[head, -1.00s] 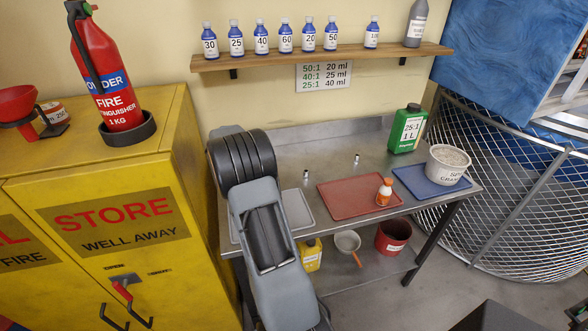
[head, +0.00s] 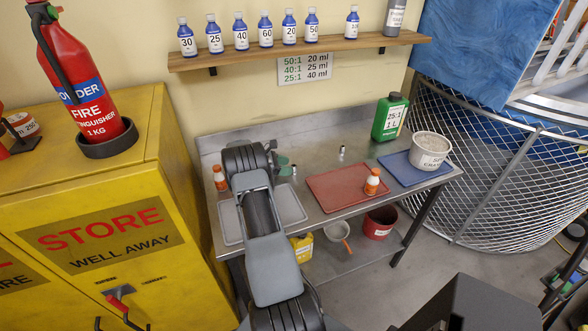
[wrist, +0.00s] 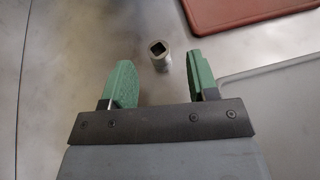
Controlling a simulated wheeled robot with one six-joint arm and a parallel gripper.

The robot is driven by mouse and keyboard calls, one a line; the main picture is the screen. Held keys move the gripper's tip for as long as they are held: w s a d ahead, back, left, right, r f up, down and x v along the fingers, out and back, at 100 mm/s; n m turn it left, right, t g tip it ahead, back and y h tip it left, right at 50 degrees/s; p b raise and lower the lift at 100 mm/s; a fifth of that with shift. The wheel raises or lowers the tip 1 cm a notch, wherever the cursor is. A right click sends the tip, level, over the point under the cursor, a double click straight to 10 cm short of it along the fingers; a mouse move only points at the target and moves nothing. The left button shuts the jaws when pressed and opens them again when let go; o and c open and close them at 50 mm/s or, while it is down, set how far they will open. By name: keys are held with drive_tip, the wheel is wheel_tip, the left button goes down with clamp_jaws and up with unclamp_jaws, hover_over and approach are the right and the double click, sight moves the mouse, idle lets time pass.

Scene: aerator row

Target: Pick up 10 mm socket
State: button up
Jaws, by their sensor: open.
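A small metal socket (wrist: 160,55) with a square hole in its top stands upright on the bare steel bench in the wrist view. In the head view this socket (head: 294,170) shows just right of my gripper (head: 285,164). My gripper (wrist: 159,80) is open, its two green fingers apart and nothing between them. The socket lies just beyond the fingertips, roughly midway across the gap, not touched. A second small metal piece (head: 342,152) stands farther right on the bench. No size marking is readable on either.
A grey tray (head: 231,226) lies under my arm, with a red tray (head: 318,200) and blue tray (head: 398,176) to the right. Orange-white bottles stand at the left (head: 220,178) and on the red tray (head: 372,182). A green jug (head: 389,117) stands at the back.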

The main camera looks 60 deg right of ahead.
sight(294, 167)
drive_tip(key=p+x, duration=0.1)
drive_tip(key=x, duration=0.3)
drive_tip(key=shift+d, duration=0.1)
clamp_jaws()
idle(0.3)
